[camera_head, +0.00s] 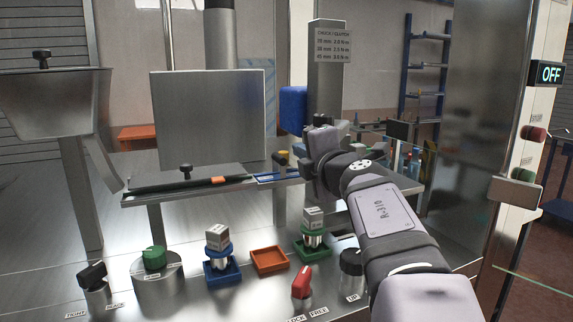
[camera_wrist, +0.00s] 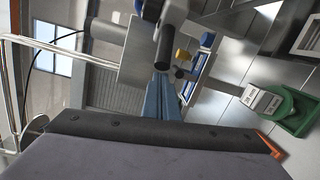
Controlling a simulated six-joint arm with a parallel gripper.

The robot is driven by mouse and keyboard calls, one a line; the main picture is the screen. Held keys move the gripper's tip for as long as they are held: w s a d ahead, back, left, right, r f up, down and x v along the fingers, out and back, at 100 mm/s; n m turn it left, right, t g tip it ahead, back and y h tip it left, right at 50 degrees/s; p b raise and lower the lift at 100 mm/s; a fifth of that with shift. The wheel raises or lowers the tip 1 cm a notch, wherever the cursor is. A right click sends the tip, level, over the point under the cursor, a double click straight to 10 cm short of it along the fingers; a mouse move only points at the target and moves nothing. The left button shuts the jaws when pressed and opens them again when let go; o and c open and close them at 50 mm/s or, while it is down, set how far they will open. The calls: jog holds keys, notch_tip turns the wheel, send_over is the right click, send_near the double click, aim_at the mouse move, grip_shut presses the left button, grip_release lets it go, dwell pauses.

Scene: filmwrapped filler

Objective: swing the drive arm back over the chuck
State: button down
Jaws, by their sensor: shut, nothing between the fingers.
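A steel column (camera_head: 327,90) with a label reading CHUCK / CLUTCH stands behind my gripper. A blue block (camera_head: 293,110) sits at its left side; it looks like part of the drive arm, but I cannot tell its exact swing position. The chuck is not clearly visible, hidden around my gripper. My gripper (camera_head: 318,163) is shut and empty in front of the column; I cannot tell whether it touches anything. In the wrist view a grey and white mechanism (camera_wrist: 168,25) with a dark round end and a brass knob (camera_wrist: 181,55) hangs close ahead.
Control knobs, including a red lever (camera_head: 302,283), line the front. A display (camera_head: 549,73) reads OFF.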

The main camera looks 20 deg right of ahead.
jog(key=s+d+n+y+p, duration=0.1)
jog(key=s+d+p, duration=0.1)
jog(key=d, duration=0.4)
jog(key=s+d+n+y+p, duration=0.1)
jog(key=s+d+y+p, duration=0.1)
jog(key=d, duration=0.5)
jog(key=s+d+n+y+p, duration=0.1)
jog(key=s+d+p, duration=0.2)
jog(key=d, duration=0.3)
jog(key=shift+s+d+r+y, duration=0.15)
jog(key=shift+s, duration=0.3)
jog(key=shift+s+d+r+y, duration=0.1)
jog(key=shift+s+r+y, duration=0.05)
jog(key=shift+s, duration=0.25)
jog(key=shift+a+f+b, duration=0.4)
jog(key=shift+a+b, duration=0.3)
jog(key=shift+b, duration=0.4)
jog(key=a+b, duration=0.2)
jog(key=s+a+b, duration=0.1)
jog(key=shift+a+f, duration=0.3)
jog(key=shift+a, duration=0.1)
jog(key=s+d+r, duration=0.1)
jog(key=s+d, duration=0.4)
jog(key=s, duration=0.3)
jog(key=shift+n+y, duration=0.3)
jog(key=shift+y, duration=0.1)
